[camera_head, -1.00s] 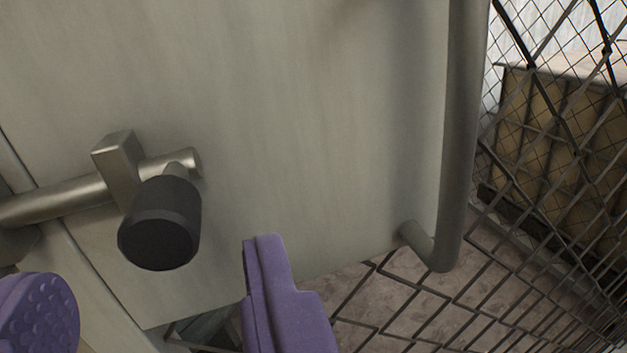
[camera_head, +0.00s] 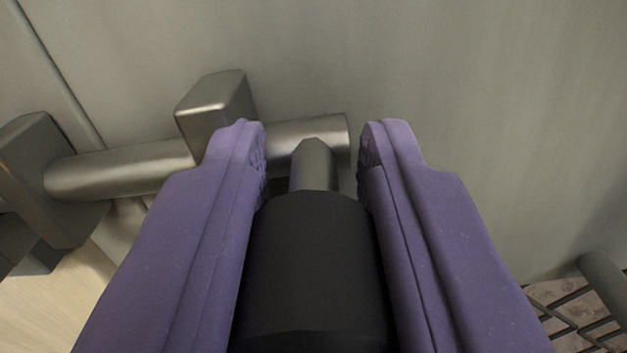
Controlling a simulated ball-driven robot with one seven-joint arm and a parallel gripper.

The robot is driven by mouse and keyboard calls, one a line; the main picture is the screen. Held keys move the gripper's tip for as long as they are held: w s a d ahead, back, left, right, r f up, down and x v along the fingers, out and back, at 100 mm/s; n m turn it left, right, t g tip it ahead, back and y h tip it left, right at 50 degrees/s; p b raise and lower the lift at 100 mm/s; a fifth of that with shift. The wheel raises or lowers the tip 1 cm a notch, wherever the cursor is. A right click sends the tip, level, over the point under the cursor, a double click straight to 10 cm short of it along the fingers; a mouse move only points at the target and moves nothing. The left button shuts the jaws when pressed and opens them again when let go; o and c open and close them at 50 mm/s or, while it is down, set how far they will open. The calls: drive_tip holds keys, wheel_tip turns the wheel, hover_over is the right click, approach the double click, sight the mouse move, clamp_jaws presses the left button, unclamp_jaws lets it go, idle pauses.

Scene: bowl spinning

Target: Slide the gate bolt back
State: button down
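The gate bolt (camera_head: 122,169) is a round metal bar running left to right across the pale gate. Its free right end stops just past a square metal guide (camera_head: 217,103). A short stem rises from the bar near that end and carries a black knob (camera_head: 312,270). My gripper (camera_head: 313,150) has purple fingers on both sides of the knob, with their tips by the stem. The fingers look pressed against the knob's sides, but the contact faces are mostly hidden. The near end of the knob is cut off by the frame's bottom edge.
The flat gate panel (camera_head: 480,110) fills the back. A metal bracket (camera_head: 45,170) holds the bar at the left, near a vertical seam. The lower end of a handle (camera_head: 603,283) and wire mesh (camera_head: 575,320) show at the lower right.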

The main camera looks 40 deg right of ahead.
drive_tip(key=shift+s+d+b, duration=0.3)
drive_tip(key=shift+s+d, duration=0.5)
drive_tip(key=shift+s, duration=0.2)
drive_tip(key=shift+s+d+b, duration=0.35)
drive_tip(key=shift+s+d, duration=0.45)
drive_tip(key=shift+s, duration=0.25)
drive_tip(key=shift+s+d+b, duration=0.3)
drive_tip(key=shift+s+d, duration=0.5)
drive_tip(key=shift+s, duration=0.2)
drive_tip(key=c, duration=0.9)
unclamp_jaws()
drive_tip(key=shift+s+d, duration=0.1)
drive_tip(key=shift+s, duration=0.05)
drive_tip(key=shift+s+a, duration=0.1)
drive_tip(key=shift+a, duration=0.25)
drive_tip(key=p, duration=0.1)
approach(556, 100)
drive_tip(key=shift+v, duration=0.9)
drive_tip(key=shift+s, duration=0.1)
